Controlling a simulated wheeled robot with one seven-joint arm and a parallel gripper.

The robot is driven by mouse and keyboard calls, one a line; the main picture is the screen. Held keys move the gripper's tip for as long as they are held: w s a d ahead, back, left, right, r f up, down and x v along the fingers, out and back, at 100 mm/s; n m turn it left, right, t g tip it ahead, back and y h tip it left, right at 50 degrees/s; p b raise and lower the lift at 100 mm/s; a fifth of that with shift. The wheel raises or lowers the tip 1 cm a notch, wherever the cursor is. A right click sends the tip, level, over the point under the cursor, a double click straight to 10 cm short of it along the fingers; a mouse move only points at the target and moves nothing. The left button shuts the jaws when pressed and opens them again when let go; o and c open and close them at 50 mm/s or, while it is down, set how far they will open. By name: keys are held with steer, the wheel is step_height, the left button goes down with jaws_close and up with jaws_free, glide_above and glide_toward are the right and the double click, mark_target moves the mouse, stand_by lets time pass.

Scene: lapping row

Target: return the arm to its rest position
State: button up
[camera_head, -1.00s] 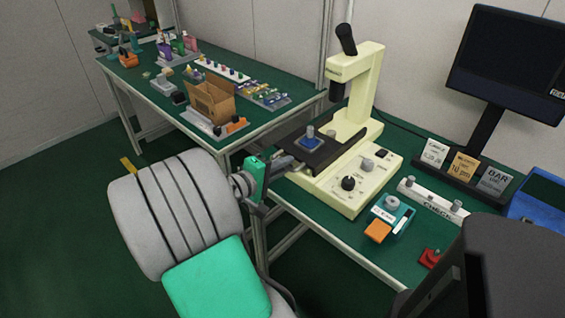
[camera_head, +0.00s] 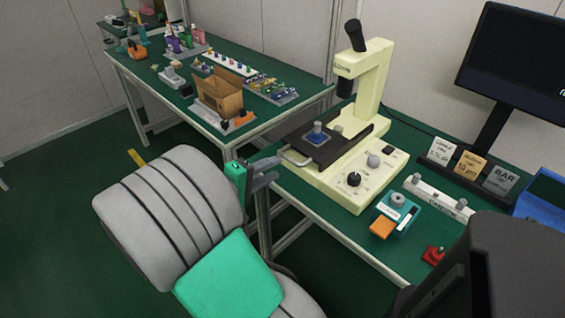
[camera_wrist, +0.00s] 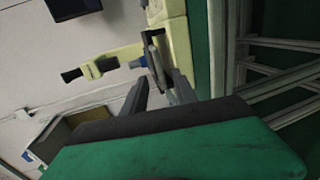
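My gripper (camera_head: 272,169) is just left of the pale microscope (camera_head: 358,110), at the front of its dark sliding stage (camera_head: 341,146). The stage's pale handle (camera_head: 294,160) shows clear beside the fingertips in the head view. A small blue block with a grey knob (camera_head: 318,134) stands on the stage. In the wrist view the two dark fingers of my gripper (camera_wrist: 158,82) are apart with nothing held between them. The stage edge lies beyond the tips, and the microscope (camera_wrist: 178,35) shows at the top.
A teal device with an orange pad (camera_head: 396,214), a red switch (camera_head: 433,255) and label cards (camera_head: 470,166) are on the right bench. A monitor (camera_head: 520,62) stands behind. The left bench holds a cardboard box (camera_head: 218,95) and small parts. Floor at left is clear.

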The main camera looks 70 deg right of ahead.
steer(key=shift+a, duration=0.3)
steer(key=w+a+r+n+t+y+p, duration=0.1)
steer(key=w+a+r+t+y+p, duration=0.2)
steer(key=w+a+t+y+p, duration=0.95)
steer(key=w+a+r+n+g+y+p, duration=0.1)
steer(key=a+r+n, duration=0.1)
steer(key=a, duration=1)
steer(key=w+a+r+n+g+y, duration=0.1)
steer(key=a+r, duration=0.4)
steer(key=a, duration=0.7)
steer(key=shift+w+r+n+g+p, duration=0.3)
steer(key=shift+w+n+g+p, duration=0.1)
steer(key=shift+w+g, duration=0.25)
